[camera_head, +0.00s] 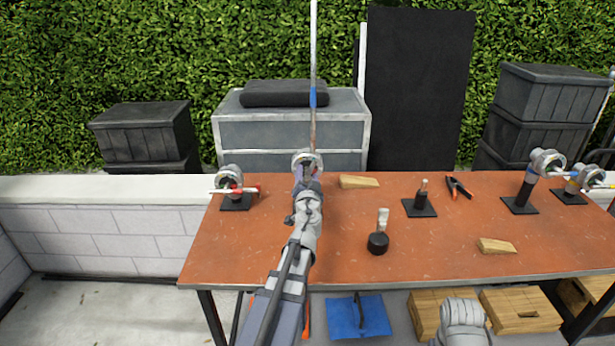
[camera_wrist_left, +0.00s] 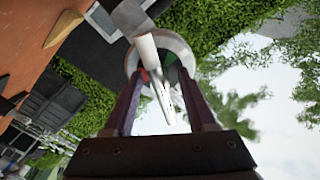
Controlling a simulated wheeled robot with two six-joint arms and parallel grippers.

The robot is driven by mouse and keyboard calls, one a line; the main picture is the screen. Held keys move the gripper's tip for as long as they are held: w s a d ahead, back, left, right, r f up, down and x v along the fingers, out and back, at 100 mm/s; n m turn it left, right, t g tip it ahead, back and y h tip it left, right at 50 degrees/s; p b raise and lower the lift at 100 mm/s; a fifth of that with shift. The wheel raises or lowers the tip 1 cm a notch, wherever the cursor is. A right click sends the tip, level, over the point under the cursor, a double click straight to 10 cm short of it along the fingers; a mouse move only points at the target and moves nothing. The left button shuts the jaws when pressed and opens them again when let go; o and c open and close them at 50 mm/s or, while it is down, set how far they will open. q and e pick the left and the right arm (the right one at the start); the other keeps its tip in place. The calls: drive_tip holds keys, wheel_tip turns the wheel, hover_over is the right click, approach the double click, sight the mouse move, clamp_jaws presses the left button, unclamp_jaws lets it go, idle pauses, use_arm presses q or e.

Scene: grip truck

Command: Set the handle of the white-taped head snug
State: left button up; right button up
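A silver round grip head (camera_head: 304,158) stands at the table's back edge, at the foot of a tall upright rod (camera_head: 313,60) with a blue band. My left gripper (camera_head: 307,176) is right in front of it and hides its lower part. In the left wrist view the head's silver ring (camera_wrist_left: 183,50) lies just beyond my left gripper (camera_wrist_left: 161,80). A pale handle (camera_wrist_left: 158,85) points toward the camera between the two fingers, which stand apart with gaps beside it. No white tape can be made out for certain.
Other heads stand on the orange table (camera_head: 340,255): a red-marked one (camera_head: 229,173) at left, a blue-banded one (camera_head: 545,160) and a yellow-banded one (camera_head: 578,178) at right. Wooden wedges (camera_head: 358,181), pliers (camera_head: 457,187) and a black round-based post (camera_head: 378,242) lie between.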

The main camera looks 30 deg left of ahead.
use_arm(q)
clamp_jaws()
idle(0.4)
drive_tip(key=n, duration=0.3)
drive_tip(key=shift+n, duration=0.3)
drive_tip(key=shift+o, duration=0.3)
unclamp_jaws()
